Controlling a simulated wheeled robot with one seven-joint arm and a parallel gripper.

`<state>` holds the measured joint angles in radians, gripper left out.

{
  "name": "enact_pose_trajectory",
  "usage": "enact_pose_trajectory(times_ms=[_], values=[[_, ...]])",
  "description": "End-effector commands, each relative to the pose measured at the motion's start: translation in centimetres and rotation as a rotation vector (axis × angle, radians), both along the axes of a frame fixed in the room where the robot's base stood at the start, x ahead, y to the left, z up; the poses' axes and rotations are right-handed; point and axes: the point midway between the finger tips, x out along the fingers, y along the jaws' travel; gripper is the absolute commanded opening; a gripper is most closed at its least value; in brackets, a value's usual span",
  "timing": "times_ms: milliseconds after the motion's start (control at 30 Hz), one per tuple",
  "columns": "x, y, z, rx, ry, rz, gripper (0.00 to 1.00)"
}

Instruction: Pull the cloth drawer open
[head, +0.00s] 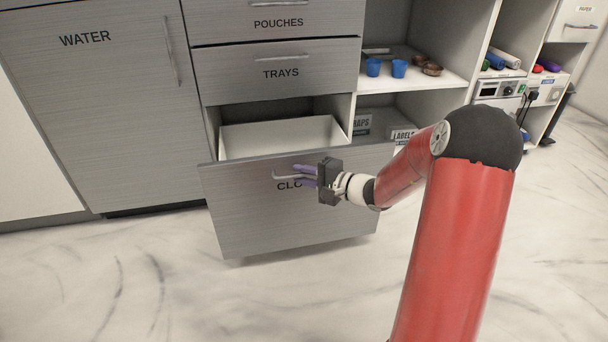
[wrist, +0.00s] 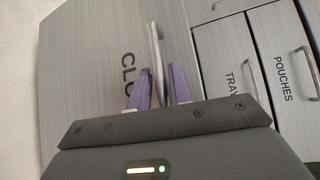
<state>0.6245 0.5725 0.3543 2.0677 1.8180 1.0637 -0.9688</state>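The cloth drawer (head: 232,215) is the low grey drawer under TRAYS, its label partly hidden by my gripper. It stands well out from the cabinet, and its pale inside (head: 270,135) looks empty where I can see it. My gripper (head: 305,176) is at the drawer's front, with its purple fingers around the bar handle (head: 285,177). In the wrist view the handle (wrist: 155,45) runs between the two fingers, one on each side. Gaps seem to show beside it, and I cannot tell whether the fingers press on it.
The TRAYS drawer (head: 315,72) and POUCHES drawer (head: 232,27) above are shut. The WATER door (head: 100,110) at the left is shut. Open shelves at the right hold blue cups (head: 398,68) and label boxes (head: 403,134). The marble floor (head: 150,280) in front is clear.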

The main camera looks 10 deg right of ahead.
Motion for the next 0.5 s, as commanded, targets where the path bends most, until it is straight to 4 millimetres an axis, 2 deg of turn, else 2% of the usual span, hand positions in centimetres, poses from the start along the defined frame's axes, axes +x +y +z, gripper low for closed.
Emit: enact_pose_trajectory(times_ms=[267,500], values=[[-0.1,-0.3,0.1,0.000,-0.001,-0.002,0.20],[-2.6,-2.8,0.7,-0.002,-0.001,-0.005,0.20]])
